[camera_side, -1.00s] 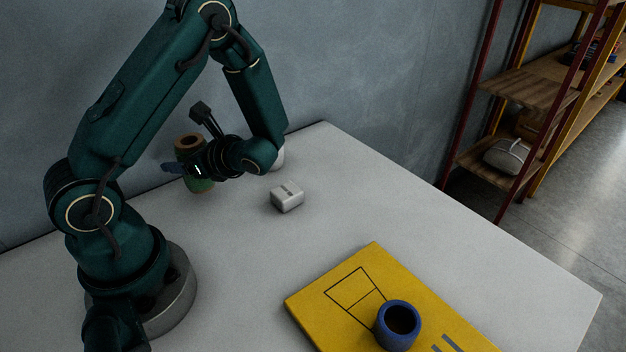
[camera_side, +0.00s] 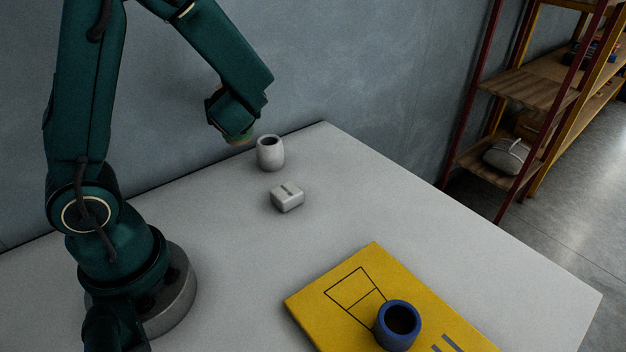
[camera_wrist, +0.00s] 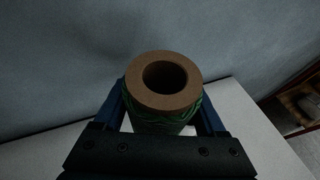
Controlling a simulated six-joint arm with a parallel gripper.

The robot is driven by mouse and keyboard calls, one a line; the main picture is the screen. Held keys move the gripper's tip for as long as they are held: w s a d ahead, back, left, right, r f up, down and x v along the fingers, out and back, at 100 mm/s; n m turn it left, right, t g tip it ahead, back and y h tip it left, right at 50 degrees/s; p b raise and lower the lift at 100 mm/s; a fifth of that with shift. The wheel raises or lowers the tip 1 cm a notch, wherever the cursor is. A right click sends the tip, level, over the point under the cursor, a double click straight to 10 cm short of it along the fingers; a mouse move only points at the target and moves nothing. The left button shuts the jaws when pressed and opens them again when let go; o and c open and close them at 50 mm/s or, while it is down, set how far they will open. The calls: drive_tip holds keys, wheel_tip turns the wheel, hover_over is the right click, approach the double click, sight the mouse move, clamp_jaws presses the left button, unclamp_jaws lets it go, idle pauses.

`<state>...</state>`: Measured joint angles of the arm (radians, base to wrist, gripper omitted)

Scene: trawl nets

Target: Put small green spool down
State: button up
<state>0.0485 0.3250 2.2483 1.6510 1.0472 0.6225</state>
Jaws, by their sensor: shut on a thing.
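The small green spool (camera_wrist: 163,88) is in the wrist view, with a brown ring-shaped end and green cord wound below it. My gripper (camera_wrist: 165,118) is shut on it, with a blue finger on each side. In the side view only a small edge of the spool (camera_side: 240,139) shows below my wrist, which hides the rest and the fingers. The spool is held up near the back wall, above and left of a white cup-like thing.
The white cup-like thing (camera_side: 270,154) stands near the table's back edge. A small white block (camera_side: 287,198) lies in front of it. A yellow board (camera_side: 345,290) at the front bears a blue cup-like thing (camera_side: 397,325). The table's right side (camera_side: 500,270) is clear.

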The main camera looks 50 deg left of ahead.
drive_tip(key=w+d+m+t+h, duration=0.3)
drive_tip(key=d+m+t+h, duration=0.15)
drive_tip(key=d, duration=0.25)
drive_tip(key=w+d+m+t+h, duration=0.3)
drive_tip(key=w+d+m, duration=0.15)
drive_tip(key=d, duration=0.25)
drive_tip(key=w+d+f, duration=0.1)
drive_tip(key=d+f, duration=0.1)
drive_tip(key=d, duration=0.1)
drive_tip(key=w+d+f, duration=0.1)
drive_tip(key=d+f, duration=0.1)
drive_tip(key=d, duration=0.2)
drive_tip(key=w+d+f, duration=0.1)
drive_tip(key=d+f, duration=0.1)
drive_tip(key=d, duration=0.1)
drive_tip(key=shift+d, duration=0.35)
drive_tip(key=shift+w+f, duration=0.1)
drive_tip(key=shift+f, duration=1.9)
drive_tip(key=shift+f, duration=0.2)
drive_tip(key=o, duration=1.4)
